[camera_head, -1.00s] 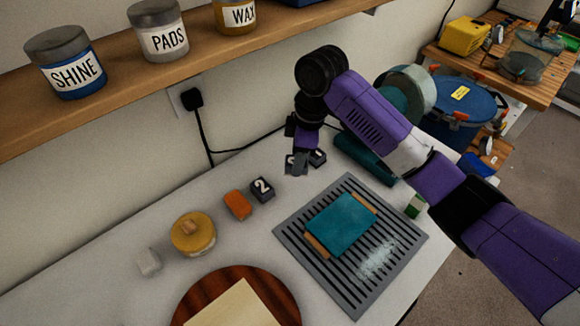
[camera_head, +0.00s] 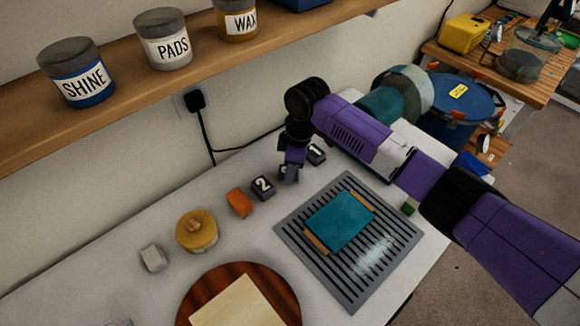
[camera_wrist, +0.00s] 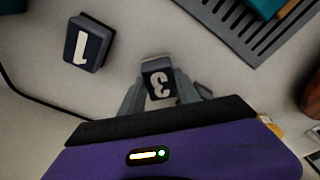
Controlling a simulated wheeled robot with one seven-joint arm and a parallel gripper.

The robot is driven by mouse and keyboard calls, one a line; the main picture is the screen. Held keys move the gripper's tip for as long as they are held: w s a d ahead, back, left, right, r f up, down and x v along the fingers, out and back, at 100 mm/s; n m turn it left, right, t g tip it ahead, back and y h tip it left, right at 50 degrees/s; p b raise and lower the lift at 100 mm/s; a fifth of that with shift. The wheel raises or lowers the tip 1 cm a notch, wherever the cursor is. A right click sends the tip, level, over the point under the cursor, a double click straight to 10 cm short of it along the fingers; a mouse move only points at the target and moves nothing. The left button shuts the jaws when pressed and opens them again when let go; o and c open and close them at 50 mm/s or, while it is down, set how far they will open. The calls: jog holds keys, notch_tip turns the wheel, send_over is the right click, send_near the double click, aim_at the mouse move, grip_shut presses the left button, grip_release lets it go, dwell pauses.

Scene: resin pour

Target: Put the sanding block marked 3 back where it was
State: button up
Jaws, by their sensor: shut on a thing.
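The sanding block marked 3 (camera_wrist: 158,82) is between the fingers of my gripper (camera_wrist: 161,94) in the wrist view, its number facing the camera. My gripper (camera_head: 289,174) is shut on it, in the row between the block marked 2 (camera_head: 263,187) and the block marked 1 (camera_head: 315,154). The block marked 1 (camera_wrist: 87,45) lies to the left of the held block in the wrist view, apart from it. In the head view the held block is mostly hidden by the gripper. I cannot tell whether it touches the table.
An orange block (camera_head: 239,203), a yellow round tin (camera_head: 197,232) and a pale grey block (camera_head: 153,257) continue the row leftward. A slotted grey mat (camera_head: 292,234) with a teal piece (camera_head: 339,221) lies in front. A shelf (camera_head: 110,100) with jars hangs above.

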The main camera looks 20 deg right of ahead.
jog(key=shift+f, duration=0.15)
jog(key=o, duration=1.3)
jog(key=shift+s+d+r+b, duration=0.15)
jog(key=shift+r+b, duration=0.1)
jog(key=shift+r, duration=1.05)
jog(key=shift+d+r+b, duration=0.2)
jog(key=shift+r, duration=1.15)
jog(key=shift+s+d+r+b, duration=0.15)
jog(key=shift+r+b, duration=0.1)
jog(key=shift+r, duration=1.05)
